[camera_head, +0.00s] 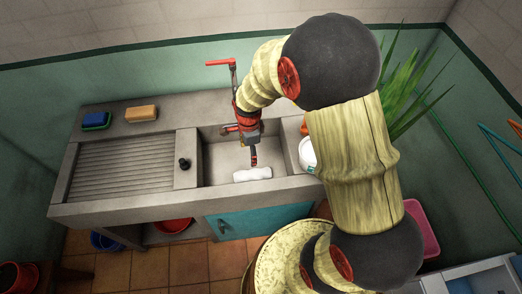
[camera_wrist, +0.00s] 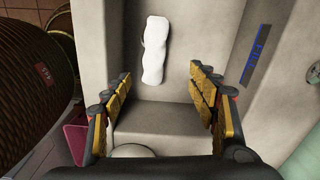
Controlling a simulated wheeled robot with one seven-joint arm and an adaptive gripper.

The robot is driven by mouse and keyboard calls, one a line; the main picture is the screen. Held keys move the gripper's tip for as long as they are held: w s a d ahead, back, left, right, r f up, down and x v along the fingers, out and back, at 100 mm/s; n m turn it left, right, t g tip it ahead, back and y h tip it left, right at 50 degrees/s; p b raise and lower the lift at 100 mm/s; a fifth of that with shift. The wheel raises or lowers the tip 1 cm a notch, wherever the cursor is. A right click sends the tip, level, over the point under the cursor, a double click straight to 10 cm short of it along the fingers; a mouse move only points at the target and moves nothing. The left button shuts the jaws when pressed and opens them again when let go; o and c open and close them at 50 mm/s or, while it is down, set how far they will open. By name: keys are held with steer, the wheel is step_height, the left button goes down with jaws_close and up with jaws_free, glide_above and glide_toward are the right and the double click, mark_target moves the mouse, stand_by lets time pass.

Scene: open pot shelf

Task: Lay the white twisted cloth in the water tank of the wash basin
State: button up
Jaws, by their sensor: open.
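The white twisted cloth (camera_head: 252,174) lies on the floor of the water tank (camera_head: 220,165) of the wash basin, near the tank's front wall. In the wrist view the cloth (camera_wrist: 155,50) lies lengthwise beyond my gripper, on the bare tank floor (camera_wrist: 192,38). My gripper (camera_wrist: 161,78) is open, with its yellow-padded fingers wide apart and nothing between them. In the head view my gripper (camera_head: 253,157) hangs over the tank, above and behind the cloth and apart from it.
The ribbed washboard (camera_head: 120,165) is left of the tank, with a dark knob (camera_head: 183,163) between them. A yellow sponge (camera_head: 141,113) and blue-green sponges (camera_head: 96,120) sit on the back ledge. A red tap (camera_head: 220,63) rises behind the tank. A white round item (camera_head: 308,153) stands at right.

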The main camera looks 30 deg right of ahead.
steer(key=s+r+n+t, duration=0.1)
steer(key=s+r+n, duration=0.3)
steer(key=r, duration=0.6)
steer(key=s+r+n+t, duration=0.2)
steer(key=r+n, duration=0.4)
steer(key=r, duration=0.5)
steer(key=s+a+r+n+t, duration=0.1)
steer(key=s+r+n+t, duration=0.1)
steer(key=s+r+n, duration=0.7)
steer(key=s, duration=0.3)
steer(key=shift+a+n, duration=0.25)
steer(key=shift+n, duration=0.15)
steer(key=shift+s+r, duration=0.1)
steer(key=shift+c, duration=0.7)
